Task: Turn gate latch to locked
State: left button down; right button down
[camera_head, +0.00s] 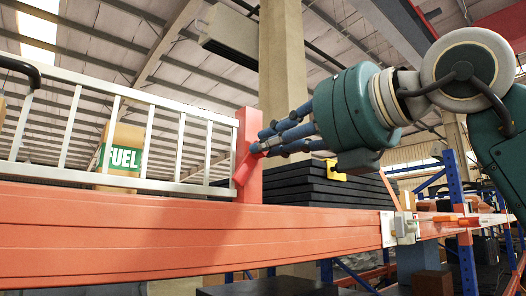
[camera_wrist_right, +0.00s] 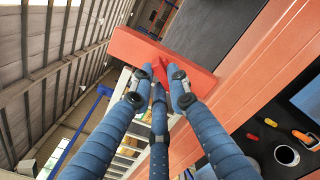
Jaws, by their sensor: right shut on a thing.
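The white railing gate (camera_head: 110,135) stands on an orange beam, at the left in the head view. At its right end is a red post (camera_head: 249,125). The red latch lever (camera_head: 243,171) slants down and left from my fingertips, in front of the post. My right gripper (camera_head: 262,143) comes in from the right, its blue fingers closed on the lever. In the right wrist view, the fingers (camera_wrist_right: 159,84) meet around the red lever (camera_wrist_right: 160,68), which stands against the red post (camera_wrist_right: 188,62). The fingertips partly hide the lever. My left gripper is not in view.
The orange beam (camera_head: 120,238) runs across the front below the gate. A box marked FUEL (camera_head: 121,158) stands behind the railing. Dark stacked slabs (camera_head: 325,185) lie right of the post, below my right gripper. A blue rack upright (camera_head: 460,210) stands farther right.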

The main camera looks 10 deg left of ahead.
pick_arm(q)
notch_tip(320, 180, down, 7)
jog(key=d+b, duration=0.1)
jog(key=b, duration=0.5)
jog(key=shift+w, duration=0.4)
pick_arm(e)
jog(key=shift+w+d+r+m, duration=0.1)
jog(key=shift+m, duration=2.7)
jog(key=shift+w+d+r+m, duration=0.1)
jog(key=shift+m, duration=2.7)
jog(key=c, duration=1.7)
grip_release()
jog(key=shift+o, duration=0.2)
jog(key=v, duration=1.2)
